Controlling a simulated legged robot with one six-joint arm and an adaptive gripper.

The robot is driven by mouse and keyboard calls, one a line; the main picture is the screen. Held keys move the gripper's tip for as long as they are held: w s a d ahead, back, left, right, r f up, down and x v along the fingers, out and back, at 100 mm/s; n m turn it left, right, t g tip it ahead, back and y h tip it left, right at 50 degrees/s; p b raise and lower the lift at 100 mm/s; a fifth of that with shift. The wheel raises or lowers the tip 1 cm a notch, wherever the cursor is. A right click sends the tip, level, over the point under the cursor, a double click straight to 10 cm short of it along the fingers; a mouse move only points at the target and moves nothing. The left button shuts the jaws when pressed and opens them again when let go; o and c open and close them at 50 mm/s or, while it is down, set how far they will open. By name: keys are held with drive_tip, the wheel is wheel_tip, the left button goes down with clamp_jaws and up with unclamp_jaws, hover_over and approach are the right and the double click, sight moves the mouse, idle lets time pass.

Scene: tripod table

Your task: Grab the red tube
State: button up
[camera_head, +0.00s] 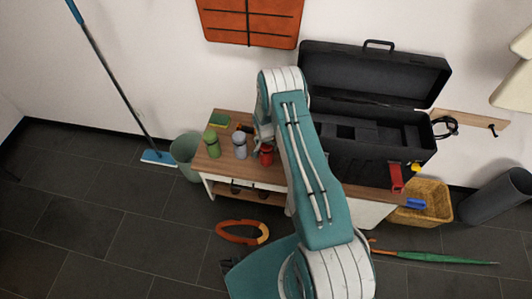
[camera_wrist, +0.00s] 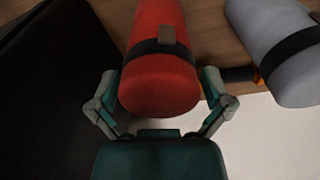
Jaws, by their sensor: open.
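In the wrist view the red tube (camera_wrist: 160,85) has a dark band with a small brown tab. My gripper (camera_wrist: 161,95) is open, with one finger on each side of the tube's near end. I cannot tell whether either finger touches it. In the head view my gripper is mostly hidden behind my arm.
A large open black toolbox (camera_head: 372,155) stands to the right. A dark orange-tipped object (camera_wrist: 238,75) lies near the right finger.

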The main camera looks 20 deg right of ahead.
drive_tip(key=c, duration=1.1)
drive_tip(key=shift+r, duration=0.1)
